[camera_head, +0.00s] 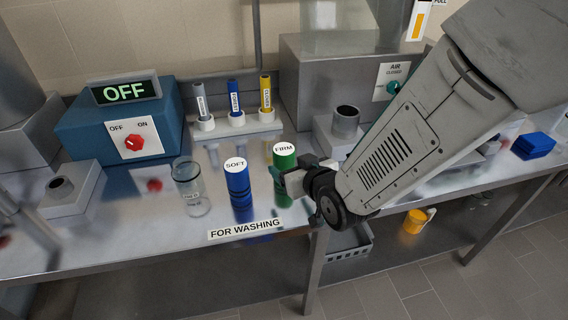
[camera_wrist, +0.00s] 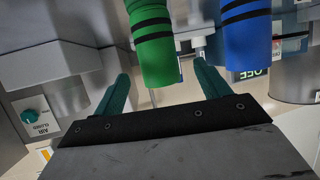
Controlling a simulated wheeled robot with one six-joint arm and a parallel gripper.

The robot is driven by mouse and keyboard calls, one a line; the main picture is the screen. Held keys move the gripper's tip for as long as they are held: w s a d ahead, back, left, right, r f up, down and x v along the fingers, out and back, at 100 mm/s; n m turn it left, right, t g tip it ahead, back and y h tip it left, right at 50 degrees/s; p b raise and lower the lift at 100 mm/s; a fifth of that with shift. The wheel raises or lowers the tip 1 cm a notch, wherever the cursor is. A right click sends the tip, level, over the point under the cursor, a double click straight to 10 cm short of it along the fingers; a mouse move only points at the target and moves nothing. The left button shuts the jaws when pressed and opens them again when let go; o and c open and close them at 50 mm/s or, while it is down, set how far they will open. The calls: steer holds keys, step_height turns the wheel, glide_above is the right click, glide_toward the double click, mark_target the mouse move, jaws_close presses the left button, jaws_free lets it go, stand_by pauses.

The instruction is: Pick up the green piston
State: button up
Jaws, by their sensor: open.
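The green piston (camera_head: 284,153), with a white FIRM label on top, stands on the steel bench in the head view. My gripper (camera_head: 289,179) is in front of it and hides part of its lower body. In the wrist view the green piston (camera_wrist: 156,45) with black bands shows between and beyond my two teal fingers (camera_wrist: 161,74). The gripper is open, with gaps on both sides of the piston. I cannot tell how deep the piston sits between the fingers. A blue piston (camera_head: 237,178) labelled SOFT stands just left of the green one.
A clear cylinder (camera_head: 191,188) stands left of the blue piston. Behind is a rack (camera_head: 236,135) with grey, blue and yellow tubes. A blue box (camera_head: 117,122) reads OFF. A grey block with a dark cylinder (camera_head: 346,121) stands behind my arm. A FOR WASHING label (camera_head: 245,229) marks the front edge.

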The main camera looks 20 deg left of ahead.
steer(key=x, duration=0.6)
steer(key=shift+f, duration=0.2)
steer(key=c, duration=1.2)
